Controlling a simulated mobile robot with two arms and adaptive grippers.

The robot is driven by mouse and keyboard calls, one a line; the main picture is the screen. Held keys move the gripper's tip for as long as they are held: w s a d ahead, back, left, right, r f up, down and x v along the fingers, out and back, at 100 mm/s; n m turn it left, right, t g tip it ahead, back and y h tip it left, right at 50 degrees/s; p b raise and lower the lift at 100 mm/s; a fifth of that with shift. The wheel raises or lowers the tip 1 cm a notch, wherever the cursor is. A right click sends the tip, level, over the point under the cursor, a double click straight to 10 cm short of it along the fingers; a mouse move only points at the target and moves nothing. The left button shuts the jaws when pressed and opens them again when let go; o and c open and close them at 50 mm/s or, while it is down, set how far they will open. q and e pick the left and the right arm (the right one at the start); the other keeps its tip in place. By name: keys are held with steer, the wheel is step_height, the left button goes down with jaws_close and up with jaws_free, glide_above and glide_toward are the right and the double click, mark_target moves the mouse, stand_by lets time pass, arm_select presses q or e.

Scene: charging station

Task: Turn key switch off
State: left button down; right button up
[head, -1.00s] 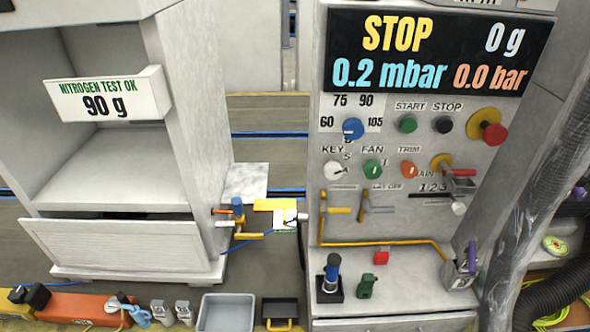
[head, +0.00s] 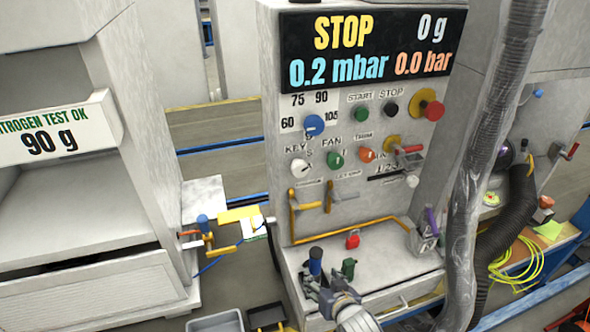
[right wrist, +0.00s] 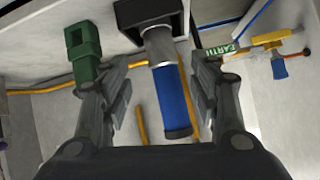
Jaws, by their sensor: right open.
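The key switch (head: 301,167) is a round white knob under the KEY label, at the left of the charging station's control panel (head: 400,195). My right gripper (head: 327,285) is in front of the station's lower ledge, well below the key switch. In the right wrist view its two fingers (right wrist: 161,85) are apart. A blue-handled tool (right wrist: 173,105) in a black holder shows between them, and I see no grip on it. The key switch does not show in the right wrist view. My left gripper is not in view.
A green fitting (head: 348,268) and a red padlock-like piece (head: 353,239) sit on the ledge near my right gripper. The fan knob (head: 336,159) is right of the key switch. A wrapped hose (head: 480,170) hangs at the right.

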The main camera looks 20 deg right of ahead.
mark_target(301, 171)
steer(key=w+r+t, duration=0.1)
steer(key=r, duration=0.3)
steer(key=w+r+m+t, duration=0.1)
steer(key=w+r, duration=0.1)
steer(key=r, duration=0.2)
steer(key=w+r+t, duration=0.1)
steer(key=w+r, duration=0.1)
steer(key=r, duration=0.2)
steer(key=shift+a+r, duration=0.15)
steer(key=shift+r, duration=0.25)
step_height(301, 171, up, 12)
steer(key=w+m+t, duration=0.2)
steer(key=t, duration=0.2)
steer(key=shift+y, duration=0.3)
steer(key=w, duration=0.3)
steer(key=w+p, duration=0.1)
steer(key=w, duration=0.2)
steer(key=w+a+p, duration=0.1)
steer(key=w, duration=0.2)
steer(key=shift+w+r, duration=0.1)
steer(key=shift+w, duration=0.05)
steer(key=shift+w+p, duration=0.35)
steer(key=shift+w, duration=0.35)
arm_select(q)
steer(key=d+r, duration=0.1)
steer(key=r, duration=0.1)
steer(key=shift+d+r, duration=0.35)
arm_select(e)
steer(key=c, duration=1.1)
